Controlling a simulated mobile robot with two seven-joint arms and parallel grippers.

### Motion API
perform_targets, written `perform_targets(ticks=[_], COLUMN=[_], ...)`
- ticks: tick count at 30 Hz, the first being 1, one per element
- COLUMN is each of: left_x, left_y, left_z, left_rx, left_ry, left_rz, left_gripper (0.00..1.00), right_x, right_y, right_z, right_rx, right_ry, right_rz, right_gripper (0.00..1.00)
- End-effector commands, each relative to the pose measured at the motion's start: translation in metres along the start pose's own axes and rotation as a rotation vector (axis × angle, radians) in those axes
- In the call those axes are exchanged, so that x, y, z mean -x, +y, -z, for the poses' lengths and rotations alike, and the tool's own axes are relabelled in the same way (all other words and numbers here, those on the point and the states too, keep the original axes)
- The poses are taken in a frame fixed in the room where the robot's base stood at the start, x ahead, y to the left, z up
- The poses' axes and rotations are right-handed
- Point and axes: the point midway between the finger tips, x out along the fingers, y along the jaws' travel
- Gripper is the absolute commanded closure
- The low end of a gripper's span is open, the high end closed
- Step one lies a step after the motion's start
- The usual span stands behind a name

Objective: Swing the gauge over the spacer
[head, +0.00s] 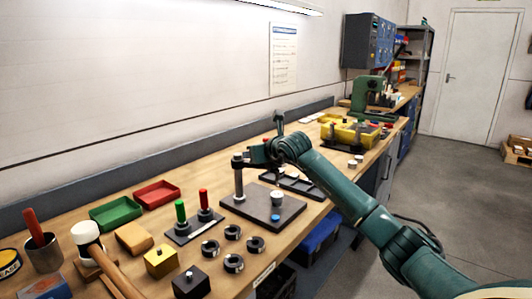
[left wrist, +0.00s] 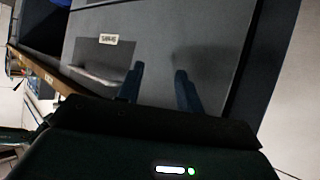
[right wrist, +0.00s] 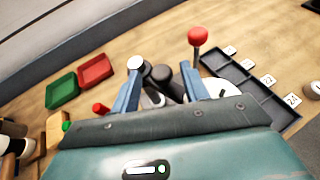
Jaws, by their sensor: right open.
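The gauge stand's dark base plate (head: 243,207) carries an upright post (head: 239,182) with a dark swing arm (head: 250,160) at its top. A silver-topped cylinder, seemingly the spacer (head: 277,199), stands on the plate behind a blue button (head: 275,217). My right gripper (right wrist: 162,66) is open, its fingers on either side of a dark rounded part (right wrist: 162,74) of the stand; contact is unclear. A pale round face (right wrist: 229,88), perhaps the gauge dial, is partly hidden by the right finger. My left gripper (left wrist: 157,72) is open and empty, away from the stand.
Several dark rings (head: 233,263) and a rack with green and red handles (head: 193,227) are in front of the plate. A compartmented tray (right wrist: 262,100) lies just beyond it. A red-knobbed stem (right wrist: 197,37) rises near my right fingers. A grey panel (left wrist: 165,30) faces my left gripper.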

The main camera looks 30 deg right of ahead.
Motion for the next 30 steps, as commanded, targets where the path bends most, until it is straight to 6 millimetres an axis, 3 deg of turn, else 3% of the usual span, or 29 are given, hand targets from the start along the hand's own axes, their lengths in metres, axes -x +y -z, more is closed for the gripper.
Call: perform_targets(ticks=[5, 18, 24, 30], left_x=[-0.004, -0.012, -0.011, -0.011], left_y=[0.000, 0.001, 0.001, 0.001], left_z=[-0.006, -0.012, -0.009, -0.010], left_rx=[0.008, 0.058, 0.066, 0.067], left_ry=[0.001, 0.025, 0.035, 0.032], left_rz=[-0.003, -0.010, -0.010, -0.011], left_gripper=[0.64, 0.64, 0.64, 0.64], right_x=[0.024, 0.111, 0.125, 0.127], right_y=[0.000, 0.000, 0.000, 0.000], right_z=[0.002, 0.002, 0.001, 0.001], right_rx=[0.005, 0.003, 0.001, 0.000], right_ry=[-0.001, -0.001, 0.001, 0.002], right_rz=[0.001, 0.001, 0.000, 0.000], right_gripper=[0.55, 0.55, 0.55, 0.55])
